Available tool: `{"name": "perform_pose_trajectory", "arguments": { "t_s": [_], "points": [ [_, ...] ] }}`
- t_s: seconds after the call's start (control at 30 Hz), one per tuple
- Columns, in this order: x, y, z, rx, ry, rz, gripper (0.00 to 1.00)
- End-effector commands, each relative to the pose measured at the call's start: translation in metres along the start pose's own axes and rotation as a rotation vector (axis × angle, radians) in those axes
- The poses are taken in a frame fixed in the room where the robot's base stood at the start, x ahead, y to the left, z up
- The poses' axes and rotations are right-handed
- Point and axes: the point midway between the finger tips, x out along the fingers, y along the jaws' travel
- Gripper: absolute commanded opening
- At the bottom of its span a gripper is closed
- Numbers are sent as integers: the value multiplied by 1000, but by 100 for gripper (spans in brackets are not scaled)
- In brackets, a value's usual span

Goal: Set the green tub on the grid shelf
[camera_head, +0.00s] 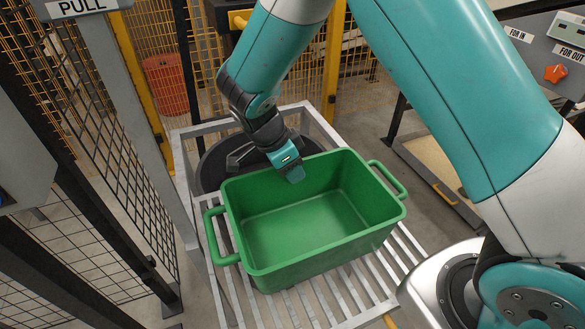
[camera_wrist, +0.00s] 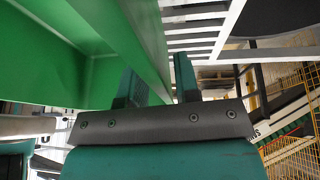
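The green tub (camera_head: 300,235) is a deep, empty rectangular box with a loop handle at each end. It is upright over the pale slatted grid shelf (camera_head: 345,296), in the middle of the head view. I cannot tell whether its base touches the slats. My gripper (camera_head: 290,172) is at the tub's far long wall. In the wrist view my gripper (camera_wrist: 158,88) has one finger inside the tub (camera_wrist: 140,35) and one outside, with the rim pinched between them. The fingertips are partly hidden by the wall.
A dark round disc (camera_head: 222,165) lies behind the tub inside the pale frame. Black and yellow mesh fencing (camera_head: 125,180) stands at the left and back. A red-orange bin (camera_head: 165,84) is beyond it. A panel with an orange knob (camera_head: 555,73) is at the upper right.

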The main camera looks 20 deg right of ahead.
Motion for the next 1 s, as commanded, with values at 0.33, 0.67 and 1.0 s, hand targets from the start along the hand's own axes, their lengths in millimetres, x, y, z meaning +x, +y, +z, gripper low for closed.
{"name": "perform_pose_trajectory", "arguments": {
  "t_s": [0.33,0.67,1.0],
  "points": [
    [-70,-1,0,0,-2,-7,30],
    [-116,0,0,-6,-3,-3,30],
    [-164,78,-39,-891,-257,-195,30]
  ]
}}
